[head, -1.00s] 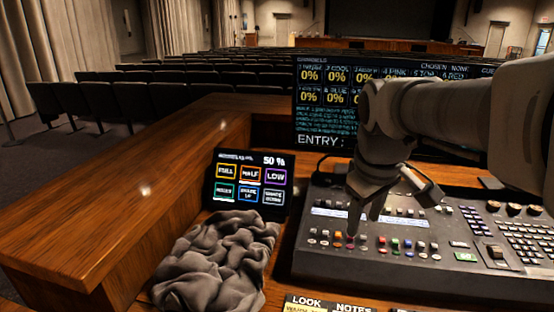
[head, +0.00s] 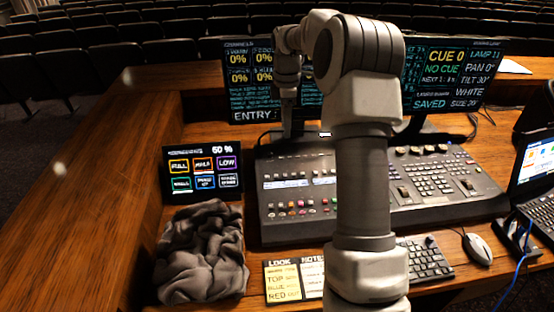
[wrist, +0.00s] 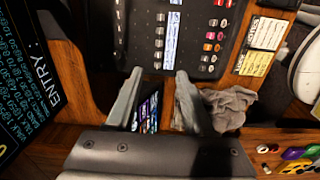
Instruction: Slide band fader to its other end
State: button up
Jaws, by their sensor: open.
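The black mixing desk (head: 270,228) has rows of small caps. Red, orange, white and grey caps (wrist: 209,47) show in the wrist view, and the same coloured rows (head: 300,206) show at the desk's front left in the head view. I cannot tell which cap is the band fader. My gripper (wrist: 160,73) is open and empty, its two fingers apart beside the desk's edge in the wrist view. In the head view it hangs near the desk's back left edge, its fingertips too small to make out. My arm hides the desk's middle.
A small touch screen (head: 203,173) and a crumpled grey cloth (head: 201,262) lie left of the desk. Look-notes cards (head: 283,281), a keyboard (head: 425,262) and a mouse (head: 477,249) lie in front. Monitors (head: 455,75) stand behind. A laptop (head: 540,165) is at right.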

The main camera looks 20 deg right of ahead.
aim_at(285, 174)
jog(key=f, duration=1.7)
jog(key=shift+w+d+f, duration=0.1)
jog(key=shift+w+f, duration=0.1)
jog(key=shift+f, duration=0.1)
grip_shut()
dwell(0.8)
